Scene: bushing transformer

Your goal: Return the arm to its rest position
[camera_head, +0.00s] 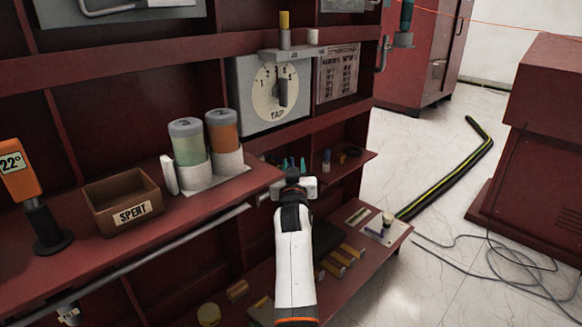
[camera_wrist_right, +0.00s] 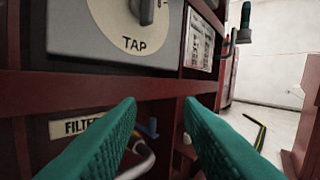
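My right arm (camera_head: 294,260), white with an orange ring, reaches up from the bottom of the head view. My right gripper (camera_head: 294,165) is at its far end, in front of the cabinet's lower opening and below the TAP dial panel (camera_head: 243,82). In the right wrist view its two teal fingers (camera_wrist_right: 160,106) stand apart with nothing held between them. The TAP panel (camera_wrist_right: 85,44) is above the fingers there. My left gripper does not show.
A red shelf (camera_head: 225,200) at left bears a SPENT box (camera_head: 124,212), two jars (camera_head: 205,140) and an orange 22° device (camera_head: 18,170). A lower shelf (camera_head: 350,285) holds small parts. At right are a red cabinet (camera_head: 540,120), a black-yellow hose (camera_head: 450,180) and loose cables on open floor.

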